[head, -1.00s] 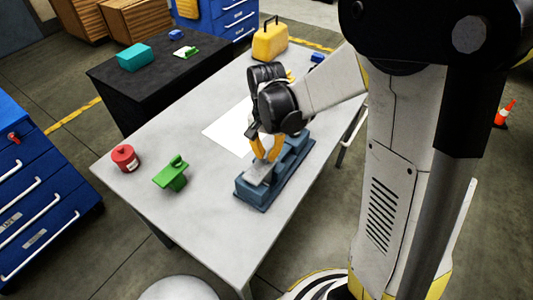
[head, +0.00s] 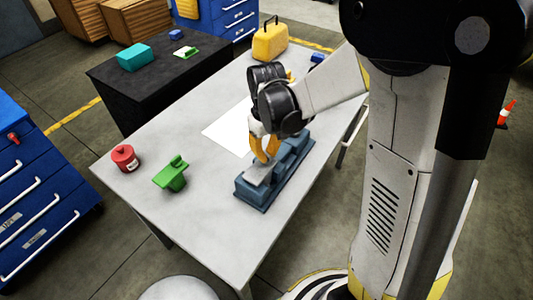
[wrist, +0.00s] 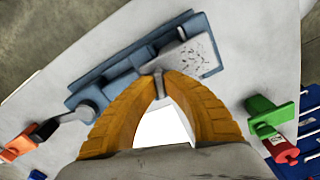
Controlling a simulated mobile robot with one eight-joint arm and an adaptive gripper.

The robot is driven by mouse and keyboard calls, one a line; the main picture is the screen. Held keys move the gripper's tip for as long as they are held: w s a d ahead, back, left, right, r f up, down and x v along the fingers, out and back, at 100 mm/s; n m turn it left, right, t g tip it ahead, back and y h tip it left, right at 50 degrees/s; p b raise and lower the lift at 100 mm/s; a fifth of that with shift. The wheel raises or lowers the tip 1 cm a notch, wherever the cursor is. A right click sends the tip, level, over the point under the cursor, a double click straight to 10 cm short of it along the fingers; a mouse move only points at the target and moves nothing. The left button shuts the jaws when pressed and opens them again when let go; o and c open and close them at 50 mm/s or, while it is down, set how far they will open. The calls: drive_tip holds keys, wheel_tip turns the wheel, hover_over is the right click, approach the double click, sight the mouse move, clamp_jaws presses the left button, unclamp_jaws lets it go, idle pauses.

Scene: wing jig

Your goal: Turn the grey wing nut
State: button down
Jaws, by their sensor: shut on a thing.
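The blue wing jig (head: 258,196) sits on the grey table, and in the wrist view (wrist: 112,64) it spans the upper middle. A flat light-grey plate (wrist: 194,54) lies on one end of it. The grey wing nut (wrist: 160,88) stands by the plate's edge, between the orange fingertips of my gripper (wrist: 160,76). My gripper (head: 263,158) is shut on it, pointing down over the jig. In the head view the fingers hide the wing nut.
A green block part (head: 172,178) and a red canister (head: 124,157) stand on the table left of the jig. A white sheet (head: 229,130) lies behind it. A yellow case (head: 270,43) stands at the far end. The table's front part is clear.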

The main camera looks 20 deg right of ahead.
sight(266, 154)
drive_tip(key=shift+n, duration=1.7)
drive_tip(key=c, duration=1.5)
unclamp_jaws()
wheel_tip(266, 154, up, 12)
